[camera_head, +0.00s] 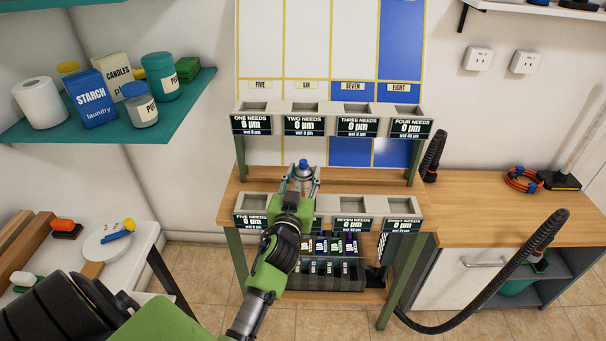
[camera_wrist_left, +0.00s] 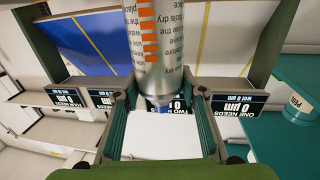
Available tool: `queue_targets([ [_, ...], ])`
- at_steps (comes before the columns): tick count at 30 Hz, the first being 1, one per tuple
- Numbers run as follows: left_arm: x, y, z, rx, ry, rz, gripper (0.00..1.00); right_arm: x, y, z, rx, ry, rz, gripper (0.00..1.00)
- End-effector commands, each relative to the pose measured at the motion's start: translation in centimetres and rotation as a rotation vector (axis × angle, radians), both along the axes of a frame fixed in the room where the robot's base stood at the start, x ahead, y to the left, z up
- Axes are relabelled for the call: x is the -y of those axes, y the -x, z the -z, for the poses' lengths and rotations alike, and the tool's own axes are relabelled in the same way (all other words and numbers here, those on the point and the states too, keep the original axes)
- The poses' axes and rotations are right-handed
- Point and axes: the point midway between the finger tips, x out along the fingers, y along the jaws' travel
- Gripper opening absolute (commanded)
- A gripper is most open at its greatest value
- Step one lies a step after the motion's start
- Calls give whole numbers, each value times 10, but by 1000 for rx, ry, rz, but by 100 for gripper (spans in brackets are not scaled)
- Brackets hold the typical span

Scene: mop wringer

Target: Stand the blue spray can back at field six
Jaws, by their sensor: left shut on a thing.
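My left gripper (camera_head: 301,181) is shut on the spray can (camera_head: 303,172), a silver can with a blue top. The can is held above the wooden bench, in front of the upper rack. In the left wrist view the can (camera_wrist_left: 160,45) shows close up with orange marks and printed text, its blue end between the fingers (camera_wrist_left: 160,125). On the lower rack, the bins labelled five (camera_head: 251,221), seven (camera_head: 352,224) and eight (camera_head: 403,226) show. The bin between five and seven is mostly hidden by my left gripper and arm. My right gripper is not in view.
The upper rack (camera_head: 330,110) has bins one to four, with a wall board (camera_head: 335,40) behind. A dark tray (camera_head: 325,275) with several packs stands below the lower rack. A teal shelf (camera_head: 180,110) is at the left. A black hose (camera_head: 500,275) rises at the right.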

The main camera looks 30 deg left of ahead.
Motion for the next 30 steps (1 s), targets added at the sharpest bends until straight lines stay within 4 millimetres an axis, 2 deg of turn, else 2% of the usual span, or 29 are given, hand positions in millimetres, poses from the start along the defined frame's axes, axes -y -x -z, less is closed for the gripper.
queue_targets([
  [2,0,0,5,3,0,0,0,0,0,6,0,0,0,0],
  [3,0,0,2,3,0,0,45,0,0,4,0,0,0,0],
  [5,0,0,2,3,0,0,57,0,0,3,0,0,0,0],
  [17,2,5,5,-2,2,-1,57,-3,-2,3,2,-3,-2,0],
  [27,22,55,5,-1,4,-1,57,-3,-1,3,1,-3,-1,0],
  [30,26,64,4,-1,1,-1,57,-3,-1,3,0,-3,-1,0],
])
